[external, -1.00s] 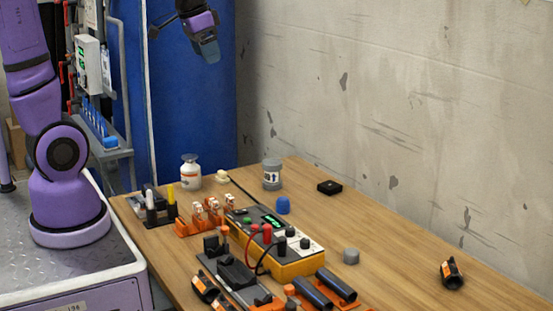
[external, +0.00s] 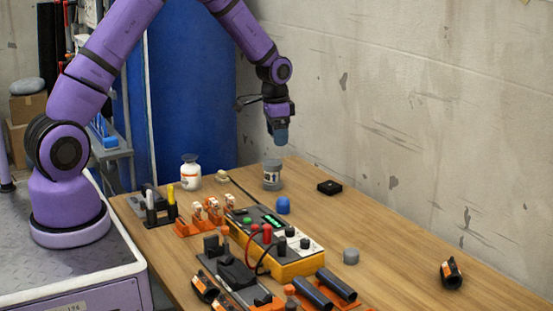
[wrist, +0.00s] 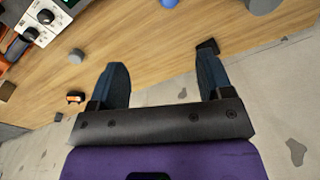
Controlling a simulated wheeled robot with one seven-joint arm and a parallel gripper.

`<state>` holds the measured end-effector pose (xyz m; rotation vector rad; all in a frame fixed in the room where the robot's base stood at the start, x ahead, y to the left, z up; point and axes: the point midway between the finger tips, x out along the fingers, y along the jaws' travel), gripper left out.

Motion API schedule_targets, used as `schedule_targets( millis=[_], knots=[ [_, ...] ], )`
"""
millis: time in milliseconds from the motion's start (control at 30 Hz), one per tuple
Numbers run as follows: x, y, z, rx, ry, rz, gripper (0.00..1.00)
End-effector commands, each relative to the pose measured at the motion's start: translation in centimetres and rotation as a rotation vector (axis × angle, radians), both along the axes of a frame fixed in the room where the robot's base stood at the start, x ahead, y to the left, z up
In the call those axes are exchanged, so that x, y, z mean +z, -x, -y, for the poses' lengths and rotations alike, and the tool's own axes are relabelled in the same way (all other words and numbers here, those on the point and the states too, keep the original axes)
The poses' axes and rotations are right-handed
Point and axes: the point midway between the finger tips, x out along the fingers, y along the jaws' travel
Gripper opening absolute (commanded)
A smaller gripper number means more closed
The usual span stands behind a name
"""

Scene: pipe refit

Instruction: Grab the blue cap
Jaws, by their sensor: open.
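The blue cap (external: 283,205) stands on the wooden table, just behind the yellow meter. In the wrist view a blue piece that looks like this cap (wrist: 168,3) is cut off by the top edge. My gripper (external: 281,140) hangs above the far part of the table, over the grey jar and well above the cap. In the wrist view its two fingers (wrist: 161,68) are spread apart with nothing between them but table and wall behind.
A grey jar (external: 272,175) stands below my gripper. A small black box (external: 329,187) lies to its right. The yellow meter (external: 285,255) with cables is in front of the cap. A grey cap (external: 351,256) sits to the right. The table's right side is mostly clear.

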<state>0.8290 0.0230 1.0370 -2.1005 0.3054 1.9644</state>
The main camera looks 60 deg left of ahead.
Motion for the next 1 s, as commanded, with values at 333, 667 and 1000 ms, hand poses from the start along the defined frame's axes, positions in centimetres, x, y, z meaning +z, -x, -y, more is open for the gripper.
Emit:
schedule_targets(
  millis=[333,667,1000],
  knots=[
    [-11.0,-2.3,-1.9,-0.050,0.013,-0.064,0.73],
    [-14.0,-2.4,-2.1,-0.058,0.015,-0.073,0.73],
    [-17.9,-2.5,-2.0,-0.058,0.015,-0.071,0.73]
  ],
)
